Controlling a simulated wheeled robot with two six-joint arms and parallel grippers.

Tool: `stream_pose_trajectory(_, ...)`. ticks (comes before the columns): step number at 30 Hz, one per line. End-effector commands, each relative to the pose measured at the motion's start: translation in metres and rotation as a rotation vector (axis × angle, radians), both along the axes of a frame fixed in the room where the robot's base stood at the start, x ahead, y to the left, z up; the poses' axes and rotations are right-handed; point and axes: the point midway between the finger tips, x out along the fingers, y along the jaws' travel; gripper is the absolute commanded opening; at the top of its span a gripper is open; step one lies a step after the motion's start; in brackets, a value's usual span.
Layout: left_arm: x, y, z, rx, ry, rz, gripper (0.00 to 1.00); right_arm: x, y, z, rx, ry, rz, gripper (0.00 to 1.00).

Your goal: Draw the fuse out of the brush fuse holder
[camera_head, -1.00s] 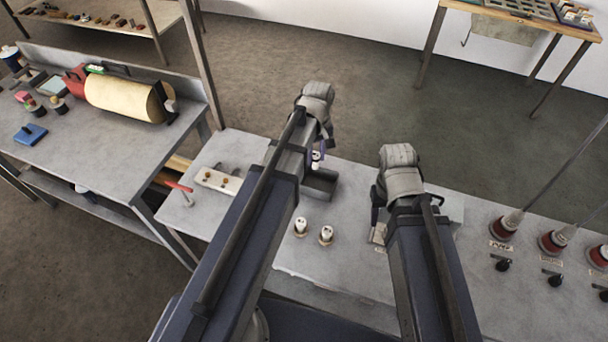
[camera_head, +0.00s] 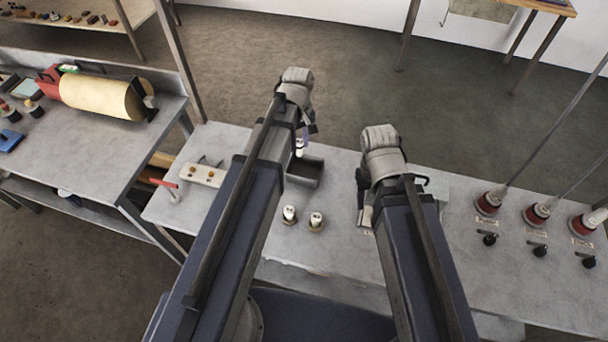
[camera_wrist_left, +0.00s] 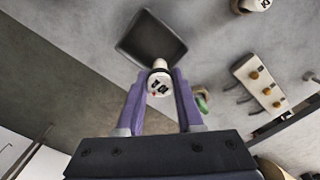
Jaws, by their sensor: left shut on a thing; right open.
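My left gripper (camera_wrist_left: 159,93) is shut on a white cylindrical fuse (camera_wrist_left: 159,85) with dark markings and a small red mark on its end. In the head view the fuse (camera_head: 300,146) shows beneath the gripper, beside the dark open tray (camera_head: 317,177). In the left wrist view it appears clear of the table, with the tray (camera_wrist_left: 165,48) beyond it. A white block (camera_head: 198,174) with brass-coloured knobs is at the left; I cannot tell which piece is the brush fuse holder. My right gripper (camera_head: 364,205) is open over the bench, its fingers partly hidden by the arm.
Two white cylinders (camera_head: 289,214) (camera_head: 316,221) stand on round bases near the front. A red-handled tool (camera_head: 168,186) stands at the left end. Red-based posts (camera_head: 488,204) and black knobs (camera_head: 490,239) line the right side.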

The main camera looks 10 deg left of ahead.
Motion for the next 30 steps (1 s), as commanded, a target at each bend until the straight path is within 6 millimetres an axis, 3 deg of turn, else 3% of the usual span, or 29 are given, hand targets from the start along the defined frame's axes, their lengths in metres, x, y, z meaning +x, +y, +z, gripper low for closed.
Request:
stream_pose_trajectory(1, 0.000, 0.000, -0.013, 0.000, 0.000, 0.000, 0.00, 0.000, 0.000, -0.013, 0.000, 0.000, 0.000, 0.50)
stream_pose_trajectory(5, 0.000, 0.000, -0.023, 0.000, 0.000, 0.000, 0.00, 0.000, 0.000, -0.023, 0.000, 0.000, -0.001, 0.50)
stream_pose_trajectory(15, 0.000, 0.000, -0.023, 0.000, 0.000, 0.000, 0.00, 0.000, 0.000, -0.023, 0.000, 0.000, -0.001, 0.50)
stream_pose_trajectory(16, 0.000, 0.000, -0.023, 0.000, 0.000, 0.000, 0.39, 0.000, 0.000, -0.023, 0.000, 0.000, -0.001, 0.50)
stream_pose_trajectory(24, 0.000, 0.000, -0.023, 0.000, 0.000, 0.000, 0.69, 0.000, 0.000, -0.023, 0.000, 0.000, -0.001, 0.50)
stream_pose_trajectory(30, 0.000, 0.000, -0.023, 0.000, 0.000, 0.000, 0.71, 0.000, 0.000, -0.023, 0.000, 0.000, -0.001, 0.50)
